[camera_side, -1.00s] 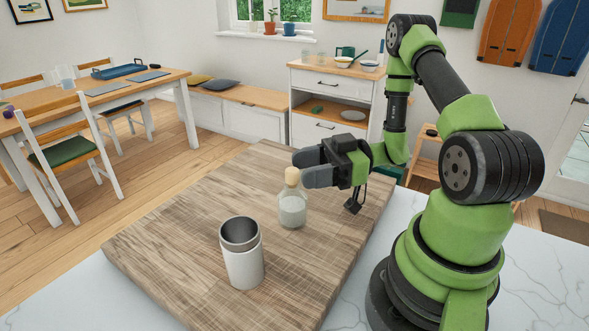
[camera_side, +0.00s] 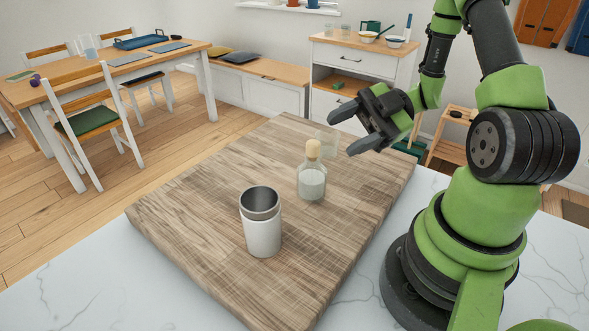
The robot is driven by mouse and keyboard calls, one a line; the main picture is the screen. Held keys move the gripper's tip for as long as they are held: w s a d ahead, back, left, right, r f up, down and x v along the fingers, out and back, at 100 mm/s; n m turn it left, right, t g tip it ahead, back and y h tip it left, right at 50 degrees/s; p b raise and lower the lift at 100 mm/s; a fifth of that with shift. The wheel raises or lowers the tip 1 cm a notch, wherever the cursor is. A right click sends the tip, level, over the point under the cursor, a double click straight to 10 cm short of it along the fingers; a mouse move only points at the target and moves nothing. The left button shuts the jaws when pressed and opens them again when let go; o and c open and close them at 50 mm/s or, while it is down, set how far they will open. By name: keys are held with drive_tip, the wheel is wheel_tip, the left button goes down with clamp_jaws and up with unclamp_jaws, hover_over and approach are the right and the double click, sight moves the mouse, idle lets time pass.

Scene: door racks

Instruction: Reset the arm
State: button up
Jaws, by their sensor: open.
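My gripper (camera_side: 343,132) is open and empty. It hangs above the far right part of the wooden board, up and to the right of the corked bottle and apart from it. The clear glass bottle (camera_side: 312,185) stands upright on the board with a cork stopper and pale contents. A white cup with a grey metal inside (camera_side: 263,237) stands upright on the board, nearer and to the left of the bottle. A clear glass-like object (camera_side: 327,140) shows faintly behind the bottle, partly hidden.
The wooden board (camera_side: 205,205) lies on a white marble counter (camera_side: 90,270). Much of its left side is bare. A dining table (camera_side: 185,58) with chairs stands at the far left. A white cabinet (camera_side: 355,55) with bowls stands behind, and a small wooden stool (camera_side: 450,150) behind my arm.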

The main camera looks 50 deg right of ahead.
drive_tip(key=s+a+r+m+h, duration=0.3)
drive_tip(key=r+m+h, duration=0.3)
drive_tip(key=m, duration=0.5)
drive_tip(key=s+a+r+m+h, duration=0.4)
drive_tip(key=r+m, duration=0.4)
drive_tip(key=m, duration=0.3)
drive_tip(key=shift+a+r+m+h, duration=0.25)
drive_tip(key=shift+a+m+h, duration=0.05)
drive_tip(key=shift+a+h, duration=0.65)
drive_tip(key=shift+d, duration=0.1)
